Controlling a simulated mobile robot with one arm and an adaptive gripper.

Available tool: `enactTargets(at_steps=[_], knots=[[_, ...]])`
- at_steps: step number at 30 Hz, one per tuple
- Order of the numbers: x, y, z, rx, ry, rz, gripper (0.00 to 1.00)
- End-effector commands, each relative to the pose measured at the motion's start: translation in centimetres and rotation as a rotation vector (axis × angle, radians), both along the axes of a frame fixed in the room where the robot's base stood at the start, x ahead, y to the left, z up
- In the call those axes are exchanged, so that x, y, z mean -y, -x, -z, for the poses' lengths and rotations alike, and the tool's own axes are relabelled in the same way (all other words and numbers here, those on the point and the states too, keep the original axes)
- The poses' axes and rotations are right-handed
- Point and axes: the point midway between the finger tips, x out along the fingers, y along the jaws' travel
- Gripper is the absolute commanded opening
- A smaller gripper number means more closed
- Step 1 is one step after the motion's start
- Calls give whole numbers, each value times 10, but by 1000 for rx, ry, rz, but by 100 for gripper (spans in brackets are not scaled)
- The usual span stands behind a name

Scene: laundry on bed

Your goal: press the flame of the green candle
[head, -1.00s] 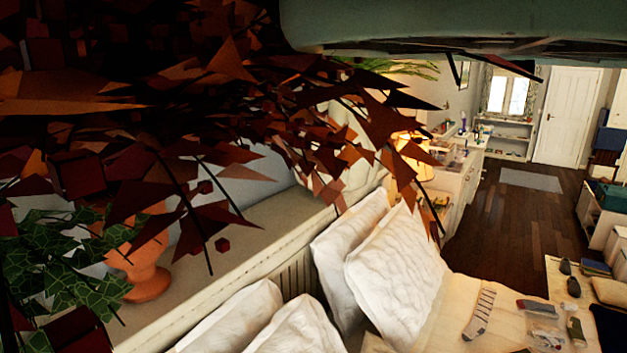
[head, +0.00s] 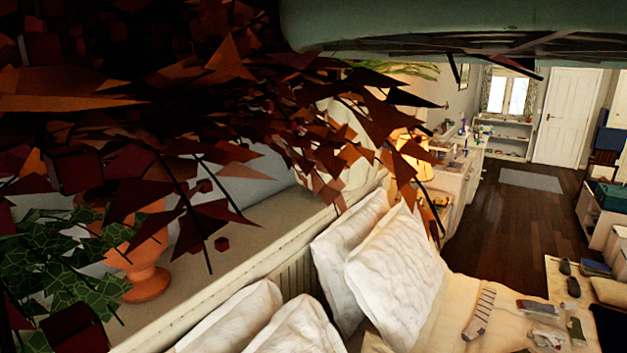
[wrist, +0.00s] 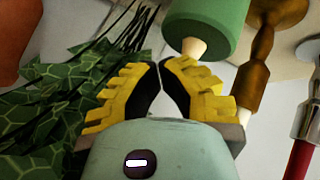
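The green candle (wrist: 212,22) is at the top of the wrist view, with its pale, cream-coloured flame (wrist: 194,48) pointing down in the picture. My gripper (wrist: 160,64) has yellow ribbed fingers with dark inner pads. Its fingertips come together with almost no gap and nothing shows between them. The tips lie just below and left of the flame in the picture, with the right finger nearest it. I cannot tell whether they touch. Neither the green candle nor my gripper shows in the head view.
A brown candlestick (wrist: 263,50) stands close to the candle's right. A red candle (wrist: 299,160) is at the far right. Green leaves (wrist: 50,110) crowd the left. In the head view, dark red foliage (head: 210,130) blocks much of the left, above a ledge (head: 235,265) with an orange pot (head: 143,275).

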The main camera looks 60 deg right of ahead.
Motion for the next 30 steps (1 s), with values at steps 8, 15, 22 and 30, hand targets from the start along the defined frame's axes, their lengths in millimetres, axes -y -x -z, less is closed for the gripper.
enactTargets(at_steps=[8, 15, 22, 30], knots=[[-1, 0, -14, 0, 1, -4, 0], [-1, 0, -37, 0, -1, -3, 0], [-1, -1, -59, 3, 1, -3, 0], [-1, 0, -60, 1, 0, -3, 0]])
